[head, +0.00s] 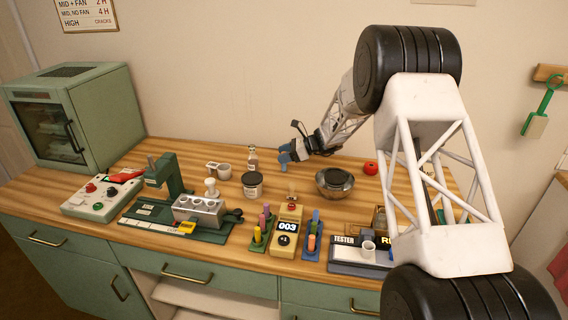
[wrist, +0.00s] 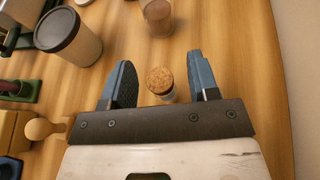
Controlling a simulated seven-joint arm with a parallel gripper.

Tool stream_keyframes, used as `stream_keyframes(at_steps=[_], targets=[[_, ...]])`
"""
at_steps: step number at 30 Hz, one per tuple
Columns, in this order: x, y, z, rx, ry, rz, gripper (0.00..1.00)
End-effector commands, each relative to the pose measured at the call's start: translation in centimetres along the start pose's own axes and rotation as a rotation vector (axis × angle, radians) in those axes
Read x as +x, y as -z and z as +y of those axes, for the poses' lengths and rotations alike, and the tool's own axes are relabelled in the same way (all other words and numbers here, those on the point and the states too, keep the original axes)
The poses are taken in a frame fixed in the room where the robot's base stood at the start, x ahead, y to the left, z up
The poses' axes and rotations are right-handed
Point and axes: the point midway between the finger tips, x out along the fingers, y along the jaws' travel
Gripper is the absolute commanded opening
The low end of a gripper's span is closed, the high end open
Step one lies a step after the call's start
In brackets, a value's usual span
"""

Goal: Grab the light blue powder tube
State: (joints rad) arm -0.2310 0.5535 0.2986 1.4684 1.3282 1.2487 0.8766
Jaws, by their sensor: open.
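My gripper (head: 287,157) is at the back middle of the table in the head view, with its blue fingers spread. In the wrist view the open gripper (wrist: 160,80) has a small cork-topped glass tube (wrist: 160,82) between its fingers. The cork faces the camera, and clear gaps show on both sides. Only a sliver of pale glass shows below the cork, so I cannot tell the powder's colour. I cannot make this tube out in the head view, where the gripper covers that spot.
A dark-lidded jar (head: 252,185) and a glass bottle (head: 253,156) stand left of my gripper. A metal bowl (head: 347,190) stands to the right, with a red ball (head: 370,168) beyond. Racks of coloured sticks flank a yellow counter (head: 285,240) in front.

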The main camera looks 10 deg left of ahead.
Motion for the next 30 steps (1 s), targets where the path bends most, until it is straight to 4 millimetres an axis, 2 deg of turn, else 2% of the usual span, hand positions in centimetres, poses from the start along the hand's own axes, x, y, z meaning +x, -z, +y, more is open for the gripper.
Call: stream_keyframes(at_steps=[6,16,25,30], targets=[[0.0,0.0,0.0,0.0,0.0,0.0,0.53],[0.0,0.0,0.0,0.0,0.0,0.0,0.03],[-0.1,-0.1,0.0,0.0,0.0,0.0,0.02],[-0.4,-1.0,0.0,-0.001,0.0,0.0,0.02]])
